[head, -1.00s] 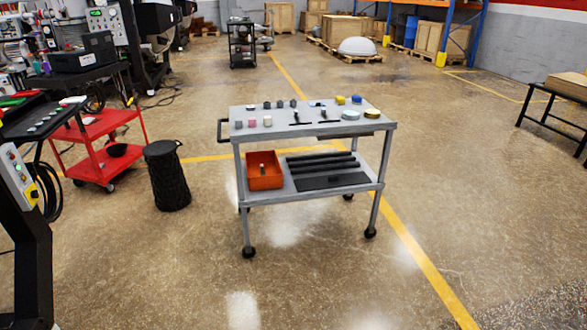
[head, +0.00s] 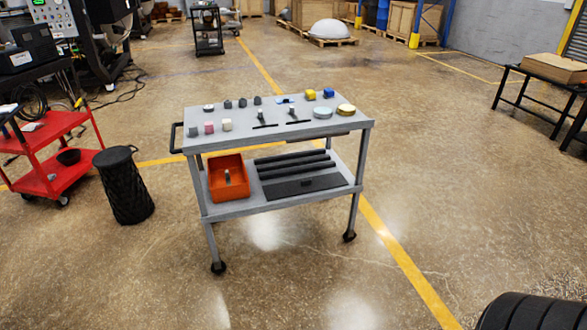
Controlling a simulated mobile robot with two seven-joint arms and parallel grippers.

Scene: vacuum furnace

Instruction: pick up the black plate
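A flat black plate (head: 303,186) with a small mark near its middle lies on the lower shelf of the grey cart, at the shelf's front right. Several dark round bars (head: 294,163) lie side by side just behind it. An orange bin (head: 228,178) stands to its left, with a small light object inside. Neither of my grippers is in view.
The grey cart (head: 249,119) carries several small blocks, discs and two black stands on top. A black bin (head: 125,186) and a red cart (head: 45,165) stand to its left. A black ribbed rounded part (head: 533,311) shows at bottom right. Floor in front is clear.

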